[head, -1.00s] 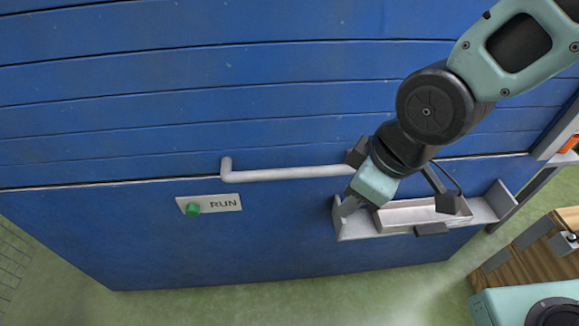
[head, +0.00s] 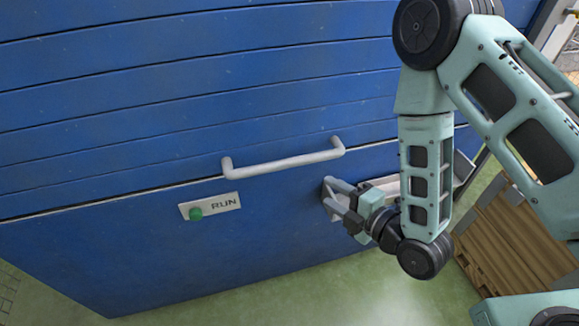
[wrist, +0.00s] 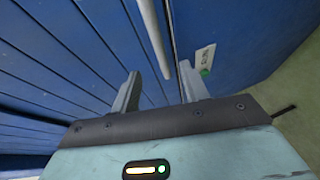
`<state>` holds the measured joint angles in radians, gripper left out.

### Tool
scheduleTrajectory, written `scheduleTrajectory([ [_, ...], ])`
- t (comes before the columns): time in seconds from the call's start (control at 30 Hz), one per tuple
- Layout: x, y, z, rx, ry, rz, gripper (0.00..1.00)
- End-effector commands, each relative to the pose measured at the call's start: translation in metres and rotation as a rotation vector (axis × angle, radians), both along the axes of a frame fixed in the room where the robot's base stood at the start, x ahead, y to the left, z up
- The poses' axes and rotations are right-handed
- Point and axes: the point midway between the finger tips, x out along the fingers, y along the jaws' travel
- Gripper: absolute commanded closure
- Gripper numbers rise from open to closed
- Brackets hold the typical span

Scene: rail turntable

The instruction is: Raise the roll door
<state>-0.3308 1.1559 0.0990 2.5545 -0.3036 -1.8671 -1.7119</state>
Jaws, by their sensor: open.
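The blue slatted roll door (head: 180,80) fills the upper part of the head view, with its lower edge meeting a plain blue panel (head: 150,250). A pale grey bar handle (head: 283,162) is fixed near that edge; it also shows in the wrist view (wrist: 151,28). My gripper (head: 328,196) is open and empty, below and right of the handle in the head view, in front of the panel. In the wrist view my gripper (wrist: 161,82) has the handle beyond its fingertips, in line with the gap. I see no contact with the handle.
A sign reading RUN (head: 225,202) with a green button (head: 196,214) is on the panel, left of my gripper; the button also shows in the wrist view (wrist: 205,71). A metal tray or shelf (head: 384,183) is partly hidden behind my arm. A wooden pallet-like stack (head: 500,235) stands at right.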

Motion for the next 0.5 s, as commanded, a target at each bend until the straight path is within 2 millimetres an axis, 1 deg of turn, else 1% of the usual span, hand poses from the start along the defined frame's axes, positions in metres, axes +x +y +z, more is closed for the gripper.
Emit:
scheduleTrajectory([
  [0.17, -0.001, -0.004, 0.0, -0.006, -0.054, -0.003, 0.55],
  [0.5, 0.017, 0.01, -0.009, -0.004, -0.059, -0.003, 0.55],
])
